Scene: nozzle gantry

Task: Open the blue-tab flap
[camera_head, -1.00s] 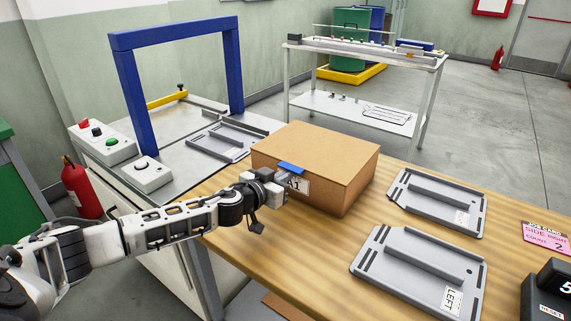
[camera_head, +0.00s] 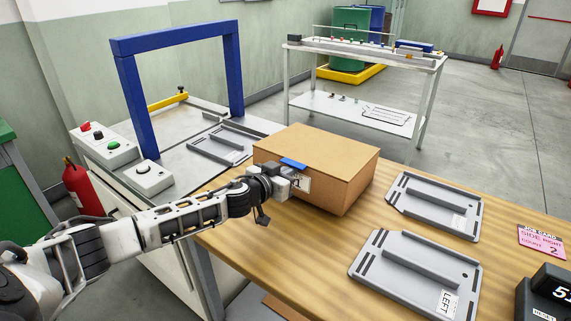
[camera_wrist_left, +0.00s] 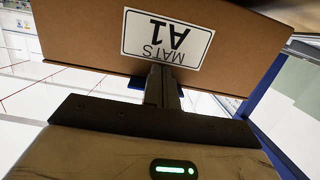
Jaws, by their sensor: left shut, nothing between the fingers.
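The cardboard box (camera_head: 330,160) stands on the wooden table with its lid flap lying flat and closed. The blue tab (camera_head: 293,163) sits at the front upper edge of the lid, above the white label (camera_head: 303,184). My left gripper (camera_head: 296,182) is shut and empty at the front face, just below the tab, and covers part of the label. In the left wrist view the label (camera_wrist_left: 167,38) reads upside down as MATS A1. The shut fingers (camera_wrist_left: 164,75) overlap the label's edge, and a bit of blue tab (camera_wrist_left: 137,82) shows beside them. I cannot tell whether they touch.
Two grey trays (camera_head: 432,205) (camera_head: 415,272) lie right of the box, the nearer marked LEFT. A blue gantry frame (camera_head: 128,95) stands behind left, with button boxes (camera_head: 148,178) beside it. A pink card (camera_head: 541,241) and a dark counter (camera_head: 548,295) are at the right edge.

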